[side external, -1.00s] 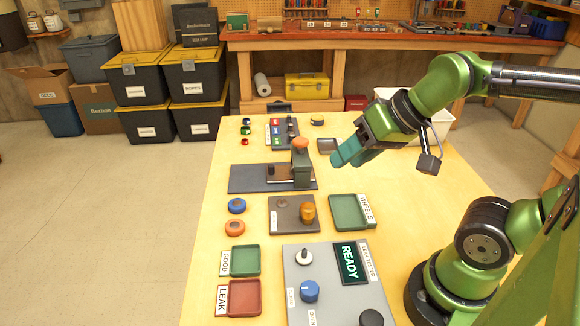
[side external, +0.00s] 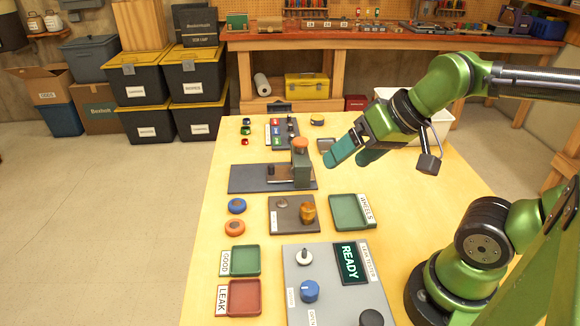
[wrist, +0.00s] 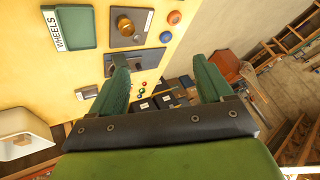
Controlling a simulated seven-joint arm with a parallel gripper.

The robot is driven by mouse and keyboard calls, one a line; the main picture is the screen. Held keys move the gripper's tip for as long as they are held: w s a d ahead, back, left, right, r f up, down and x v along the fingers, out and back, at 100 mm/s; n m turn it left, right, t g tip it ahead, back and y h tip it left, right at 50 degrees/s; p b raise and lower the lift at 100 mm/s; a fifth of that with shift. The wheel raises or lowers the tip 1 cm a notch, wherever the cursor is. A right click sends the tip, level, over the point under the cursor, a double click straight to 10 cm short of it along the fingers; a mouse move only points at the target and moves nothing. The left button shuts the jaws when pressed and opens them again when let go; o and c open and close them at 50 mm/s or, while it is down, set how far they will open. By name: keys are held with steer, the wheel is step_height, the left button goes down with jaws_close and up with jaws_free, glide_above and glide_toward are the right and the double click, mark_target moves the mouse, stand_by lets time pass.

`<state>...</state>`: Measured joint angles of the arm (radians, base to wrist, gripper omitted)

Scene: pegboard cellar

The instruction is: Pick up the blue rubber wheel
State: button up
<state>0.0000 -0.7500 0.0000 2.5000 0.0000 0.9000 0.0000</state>
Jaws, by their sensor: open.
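The blue rubber wheel (side external: 237,206) lies on the left part of the yellow table, just behind an orange wheel (side external: 235,227). In the wrist view the blue wheel (wrist: 166,37) is small, near the top, beside the orange wheel (wrist: 174,17). My gripper (side external: 350,158) hangs above the right side of the table, well apart from the blue wheel. Its green fingers are spread with nothing between them, as the wrist view (wrist: 164,82) also shows.
The green WHEELS tray (side external: 352,211) is empty. A brown plate (side external: 284,226) with an amber knob and a dark press (side external: 258,180) with an orange top stand near the wheels. The GOOD tray (side external: 245,261), LEAK tray (side external: 245,297) and grey leak tester (side external: 330,293) are at the front.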

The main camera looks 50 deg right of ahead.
steer(key=n+g+h, duration=0.2)
steer(key=n+g, duration=0.5)
steer(key=n, duration=0.3)
glide_above(237, 203)
steer(key=f, duration=1.9)
steer(key=shift+w+a, duration=0.15)
steer(key=shift+a, duration=0.1)
steer(key=shift+d+f, duration=0.2)
steer(key=shift+f, duration=2.45)
steer(key=shift+c, duration=0.4)
